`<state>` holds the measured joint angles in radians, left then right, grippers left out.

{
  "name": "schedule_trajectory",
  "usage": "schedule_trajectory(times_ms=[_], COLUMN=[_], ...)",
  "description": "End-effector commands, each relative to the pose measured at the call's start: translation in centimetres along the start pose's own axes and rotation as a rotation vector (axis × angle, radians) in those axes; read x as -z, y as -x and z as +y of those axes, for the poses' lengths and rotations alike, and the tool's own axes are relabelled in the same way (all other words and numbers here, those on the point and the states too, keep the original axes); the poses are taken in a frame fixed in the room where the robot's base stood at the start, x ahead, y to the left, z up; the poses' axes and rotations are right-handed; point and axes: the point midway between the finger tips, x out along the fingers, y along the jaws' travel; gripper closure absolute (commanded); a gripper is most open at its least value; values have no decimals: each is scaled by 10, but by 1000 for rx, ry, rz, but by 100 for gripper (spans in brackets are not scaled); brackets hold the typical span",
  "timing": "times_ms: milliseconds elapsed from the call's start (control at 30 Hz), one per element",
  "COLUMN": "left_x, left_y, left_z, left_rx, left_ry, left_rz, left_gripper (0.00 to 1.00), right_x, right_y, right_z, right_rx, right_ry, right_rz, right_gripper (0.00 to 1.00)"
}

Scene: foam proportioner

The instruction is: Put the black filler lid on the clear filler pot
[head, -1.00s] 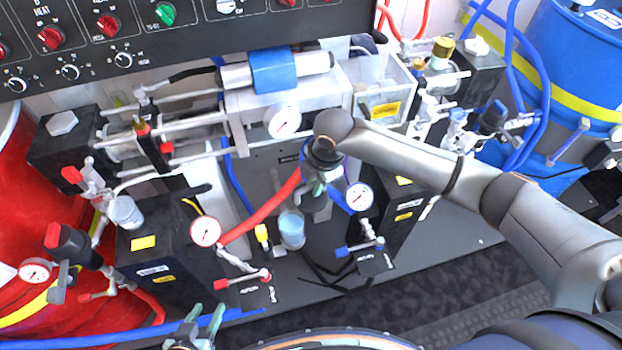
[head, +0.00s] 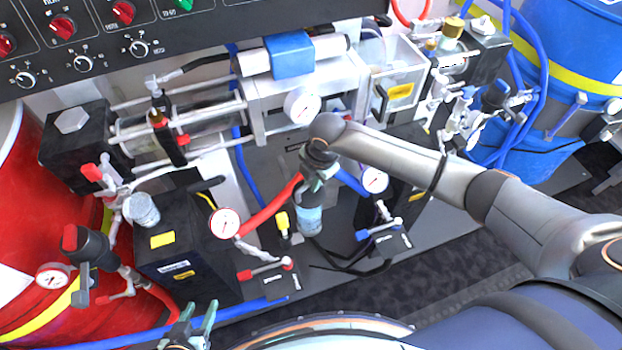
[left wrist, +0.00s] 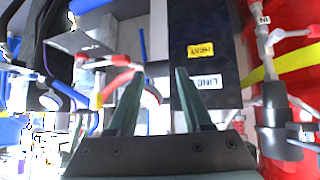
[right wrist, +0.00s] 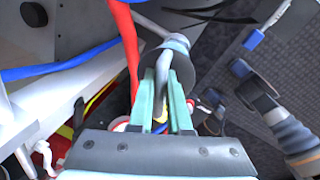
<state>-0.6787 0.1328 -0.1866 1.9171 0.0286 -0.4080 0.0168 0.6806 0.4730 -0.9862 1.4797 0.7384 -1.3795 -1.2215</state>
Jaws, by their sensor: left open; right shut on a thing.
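The clear filler pot (head: 309,221), with a bluish lower part, stands on the dark base plate in the middle of the head view. My right gripper (head: 318,172) is above it, shut on a dark piece that looks like the black filler lid (head: 312,194). The lid lines up over the pot; I cannot tell whether they touch. In the right wrist view my right gripper (right wrist: 164,82) has its fingers close together around a curved grey part. My left gripper (head: 198,322) is open and empty at the bottom left; its spread fingers show in the left wrist view (left wrist: 155,85).
A red hose (head: 272,212) and pressure gauges (head: 225,223) are left of the pot, with another gauge (head: 375,180) to the right. A black box (head: 185,250) with a small translucent cup (head: 142,210) stands left. Red and blue drums flank the rig.

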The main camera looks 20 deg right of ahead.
Motion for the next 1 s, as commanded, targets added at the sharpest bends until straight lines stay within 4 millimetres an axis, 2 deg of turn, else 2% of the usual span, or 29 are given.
schedule_trajectory(times_ms=[33, 167, 400, 600, 1000], left_x=[-10, -20, -9, -8, -7], left_y=[-9, -21, -39, -44, -43], left_z=[2, 10, 25, 28, 28], left_rx=[-5, -25, -64, -74, -76], left_ry=[0, -1, -10, -17, -22], left_rz=[-6, -15, 14, 16, 13], left_gripper=[50, 50, 50, 50, 50], right_x=[0, 0, 0, 0, 0], right_y=[-12, -28, -49, -56, -55], right_z=[-2, -5, -9, -10, -11], right_rx=[-1, -1, -3, -2, -1], right_ry=[0, 0, 0, 0, 0], right_rz=[0, 0, -1, -1, -1], right_gripper=[100, 100, 100, 100, 100])
